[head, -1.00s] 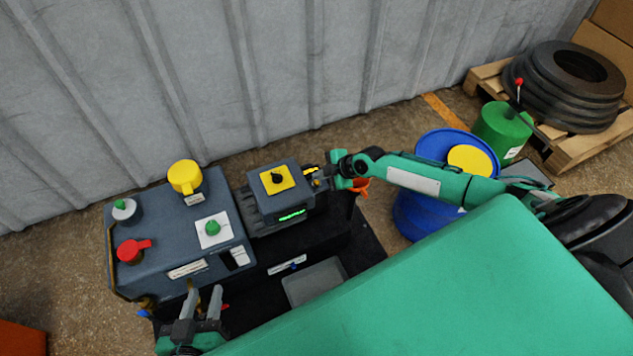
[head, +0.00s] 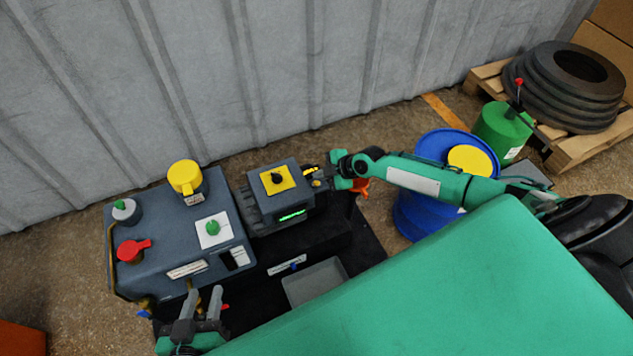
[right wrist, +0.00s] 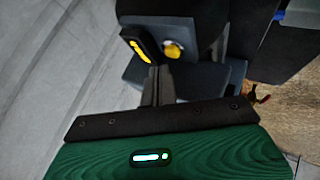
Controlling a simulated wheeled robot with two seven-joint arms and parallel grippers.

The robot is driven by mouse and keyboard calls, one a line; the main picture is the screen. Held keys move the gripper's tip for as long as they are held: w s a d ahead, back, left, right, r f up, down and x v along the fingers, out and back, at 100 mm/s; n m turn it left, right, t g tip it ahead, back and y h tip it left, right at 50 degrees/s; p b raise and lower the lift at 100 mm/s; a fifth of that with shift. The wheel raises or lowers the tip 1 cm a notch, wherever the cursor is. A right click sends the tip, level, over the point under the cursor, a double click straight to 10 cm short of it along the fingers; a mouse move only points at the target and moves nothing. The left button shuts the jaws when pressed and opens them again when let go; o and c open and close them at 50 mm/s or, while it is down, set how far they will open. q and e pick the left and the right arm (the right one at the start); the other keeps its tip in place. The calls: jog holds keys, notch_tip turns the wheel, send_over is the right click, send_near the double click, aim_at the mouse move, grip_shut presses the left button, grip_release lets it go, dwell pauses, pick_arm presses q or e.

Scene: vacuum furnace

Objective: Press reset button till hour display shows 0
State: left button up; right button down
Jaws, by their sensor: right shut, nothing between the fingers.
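A small grey control box (head: 264,197) with a yellow plate and black knob (head: 278,179) on top stands on the machine. A green lit display (head: 292,215) is on its front; its digits are too small to read. My right gripper (head: 318,177) is at the box's right side, fingers shut and empty. In the right wrist view, the shut fingertips (right wrist: 153,75) are close to a round yellow button (right wrist: 173,49) and a black part with yellow marks (right wrist: 138,49). I cannot tell whether they touch. My left gripper (head: 203,302) is open and empty before the larger panel.
The larger grey panel (head: 160,235) carries a red handle (head: 133,250), a yellow knob (head: 185,177) and a green button (head: 212,228). A grey tray (head: 315,283) lies in front. A blue barrel (head: 405,215) stands right, under my right arm. The corrugated wall is behind.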

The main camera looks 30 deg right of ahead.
jog(key=shift+f, duration=0.1)
dwell(0.6)
jog(key=shift+f+b, duration=0.35)
jog(key=shift+b, duration=0.3)
jog(key=shift+f+b, duration=0.35)
jog(key=shift+b, duration=0.1)
dwell(0.4)
jog(key=shift+r, duration=0.1)
jog(key=shift+r+p, duration=0.5)
jog(key=shift+r, duration=0.2)
notch_tip(320, 180, up, 5)
jog(key=p, duration=0.3)
dwell(0.4)
dwell(0.4)
